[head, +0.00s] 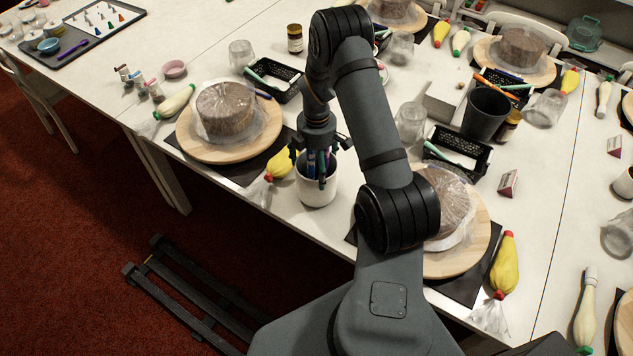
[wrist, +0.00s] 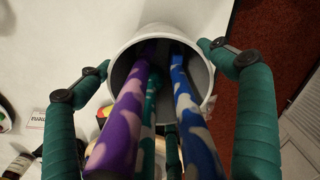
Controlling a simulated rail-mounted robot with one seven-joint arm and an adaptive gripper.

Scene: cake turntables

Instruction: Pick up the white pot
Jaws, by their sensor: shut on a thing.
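The white pot (head: 317,192) stands upright near the front edge of the white table, with several patterned pens in it. In the wrist view the pot (wrist: 142,36) shows its round rim and grey inside, with purple (wrist: 122,125), teal and blue (wrist: 190,115) pens pointing toward the camera. My gripper (head: 320,165) is above the pot, pointing down. In the wrist view its green fingers (wrist: 153,57) lie on opposite sides of the pot, outside the rim, shut on it. The pens partly hide the pot's inside.
A wrapped cake on a wooden turntable (head: 188,140) stands to the left, another (head: 470,262) to the right behind my arm. A yellow piping bag (head: 283,164) lies close beside the pot. Black baskets (head: 278,95) and jars stand behind. Red carpet lies below the table's front edge.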

